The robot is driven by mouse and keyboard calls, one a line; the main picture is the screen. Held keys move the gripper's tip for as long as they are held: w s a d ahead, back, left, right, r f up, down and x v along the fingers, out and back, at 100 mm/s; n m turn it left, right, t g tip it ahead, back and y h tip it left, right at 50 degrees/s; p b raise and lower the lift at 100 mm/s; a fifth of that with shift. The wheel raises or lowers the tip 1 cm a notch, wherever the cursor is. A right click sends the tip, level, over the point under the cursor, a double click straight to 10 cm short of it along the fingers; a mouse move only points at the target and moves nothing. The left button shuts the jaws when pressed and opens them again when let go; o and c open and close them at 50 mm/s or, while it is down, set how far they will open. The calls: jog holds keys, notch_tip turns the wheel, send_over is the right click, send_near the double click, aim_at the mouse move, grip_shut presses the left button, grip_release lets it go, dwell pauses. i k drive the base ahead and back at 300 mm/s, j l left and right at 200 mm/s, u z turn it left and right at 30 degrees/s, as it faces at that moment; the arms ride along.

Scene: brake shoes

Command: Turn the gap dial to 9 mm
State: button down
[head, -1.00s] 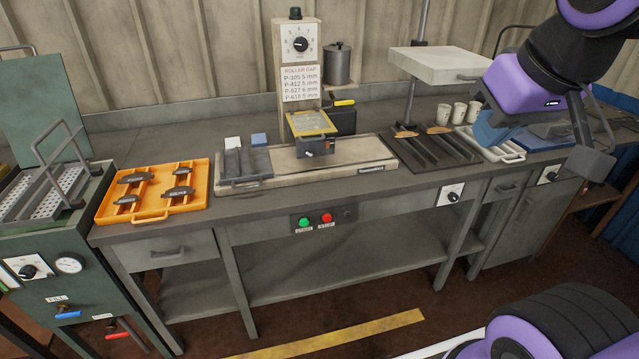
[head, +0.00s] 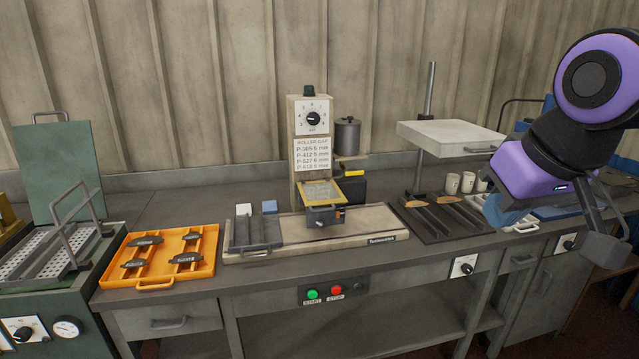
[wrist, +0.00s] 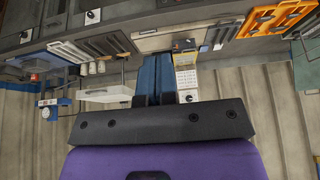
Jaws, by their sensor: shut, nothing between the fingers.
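The gap dial (head: 312,118) is a black knob on a white, marked plate, high on the beige post of the roller machine. Its numbers are too small to read surely, so I cannot tell its setting. A "ROLLER GAP" card (head: 312,154) with part numbers and mm values is below it. My gripper (head: 497,215) is at the right, well away from the dial, with nothing in it. In the wrist view, which looks upside down, its blue fingers (wrist: 157,67) are together, and the dial (wrist: 188,97) shows beyond them to the right.
A pale raised plate (head: 450,136) on a pole stands between the post and my arm. An orange tray (head: 152,283) of brake shoes lies at the left. A metal can (head: 347,137) sits right of the post. White cups (head: 453,184) and a dark rack (head: 420,222) are at the right.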

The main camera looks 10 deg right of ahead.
aim_at(313, 118)
jog(key=i+u, duration=0.25)
jog(key=i, duration=0.2)
jog(key=i+l+u, duration=0.3)
jog(key=i, duration=0.15)
jog(key=i+j, duration=0.05)
jog(key=j, duration=0.05)
